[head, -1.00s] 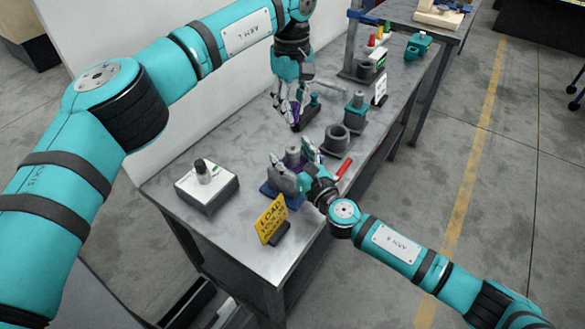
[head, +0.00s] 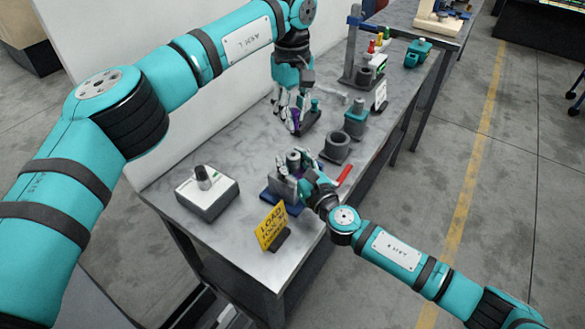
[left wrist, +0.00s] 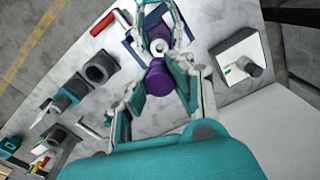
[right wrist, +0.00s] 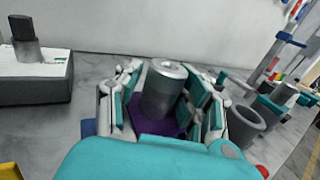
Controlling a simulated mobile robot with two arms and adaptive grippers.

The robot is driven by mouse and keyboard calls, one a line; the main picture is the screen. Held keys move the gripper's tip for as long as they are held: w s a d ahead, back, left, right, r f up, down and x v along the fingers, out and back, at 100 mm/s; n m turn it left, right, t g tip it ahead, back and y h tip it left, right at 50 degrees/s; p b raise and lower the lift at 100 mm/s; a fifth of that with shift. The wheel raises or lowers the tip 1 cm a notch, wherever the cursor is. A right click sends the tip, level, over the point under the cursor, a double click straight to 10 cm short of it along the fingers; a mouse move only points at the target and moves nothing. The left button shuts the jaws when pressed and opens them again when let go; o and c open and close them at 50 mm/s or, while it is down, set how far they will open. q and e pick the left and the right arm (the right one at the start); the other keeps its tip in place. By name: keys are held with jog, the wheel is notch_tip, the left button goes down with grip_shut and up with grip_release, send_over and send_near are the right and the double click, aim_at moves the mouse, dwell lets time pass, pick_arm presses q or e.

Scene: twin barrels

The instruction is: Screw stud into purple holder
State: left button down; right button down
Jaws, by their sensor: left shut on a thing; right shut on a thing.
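A grey metal cylinder, which looks like the stud (right wrist: 163,90), stands upright with a purple part, likely the purple holder (right wrist: 168,126), around its base. In the head view the stud (head: 293,158) is above a blue base (head: 272,202). My right gripper (head: 295,172) is shut around the stud; the exact finger contact is hard to see. In the right wrist view its fingers (right wrist: 166,95) flank it. My left gripper (head: 291,122) is shut on a purple cylinder (left wrist: 159,79), held above the table farther back. I cannot tell how deep the stud sits.
A grey box with a knob (head: 205,192) and a yellow sign (head: 271,226) are at the near end. A dark grey cup (head: 337,150), a teal fixture (head: 356,117) and a red handle (head: 344,174) lie right of the grippers. The table (head: 232,150) is clear at left.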

aim_at(293, 131)
pick_arm(q)
jog(key=shift+d+f, duration=0.1)
jog(key=shift+f, duration=2.35)
jog(key=shift+f, duration=0.9)
jog(key=shift+f, duration=0.55)
jog(key=m, duration=0.6)
jog(key=shift+s, duration=0.1)
jog(key=m, duration=0.7)
